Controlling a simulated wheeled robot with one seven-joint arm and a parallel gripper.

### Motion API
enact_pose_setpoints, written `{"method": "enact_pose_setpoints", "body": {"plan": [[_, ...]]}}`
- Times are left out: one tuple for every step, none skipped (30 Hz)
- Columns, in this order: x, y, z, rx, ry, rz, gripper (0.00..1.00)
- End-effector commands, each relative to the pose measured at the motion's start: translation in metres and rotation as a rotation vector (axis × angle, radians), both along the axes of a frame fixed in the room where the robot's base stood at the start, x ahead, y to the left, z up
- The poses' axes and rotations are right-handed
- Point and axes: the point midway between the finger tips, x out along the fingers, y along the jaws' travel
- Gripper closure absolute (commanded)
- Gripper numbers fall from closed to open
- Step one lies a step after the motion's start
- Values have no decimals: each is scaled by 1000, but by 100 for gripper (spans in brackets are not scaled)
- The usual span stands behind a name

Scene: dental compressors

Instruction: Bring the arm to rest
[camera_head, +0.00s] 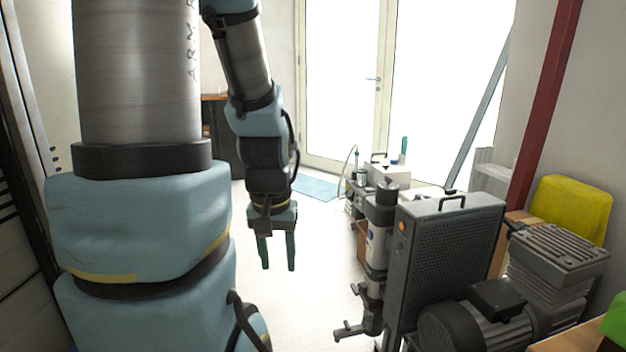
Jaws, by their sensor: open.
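My gripper (277,252) hangs at the end of my arm near the middle of the head camera view, pointing down. Its two dark green fingers are apart, with nothing between them. It is above the pale floor, to the left of the grey compressor unit and clear of it in the picture. My blue and metal arm links fill the left of the view and hide what is behind them.
A grey compressor cabinet (450,245) with a motor (480,325) stands at the right. A yellow container (572,207) is behind it. Small equipment (385,170) stands farther back. A blue mat (315,187) lies by the bright glass door (345,80). Floor (310,305) below my gripper is clear.

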Motion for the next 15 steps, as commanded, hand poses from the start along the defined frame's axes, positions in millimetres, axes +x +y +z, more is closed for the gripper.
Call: {"method": "enact_pose_setpoints", "body": {"plan": [[-2, 3, 14, -1, -2, 11, 52], [-1, 2, 20, -1, -1, 6, 52], [-1, 1, 26, -1, -1, 5, 52], [-1, 1, 31, -1, -1, 4, 52], [-1, 1, 36, -1, 0, 4, 52], [-1, 1, 43, 0, 0, 3, 52], [-1, 1, 49, -1, -1, 3, 52], [-1, 1, 54, 0, 0, 3, 52], [-1, 1, 63, -1, -1, 3, 52], [-1, 1, 69, 0, -1, 2, 52], [-1, 1, 75, 0, 0, 2, 52], [0, 1, 86, 0, -1, 2, 52], [0, 1, 93, 0, -1, 2, 52], [0, 1, 102, 0, -1, 2, 52], [0, 1, 112, 0, -1, 2, 52]]}}
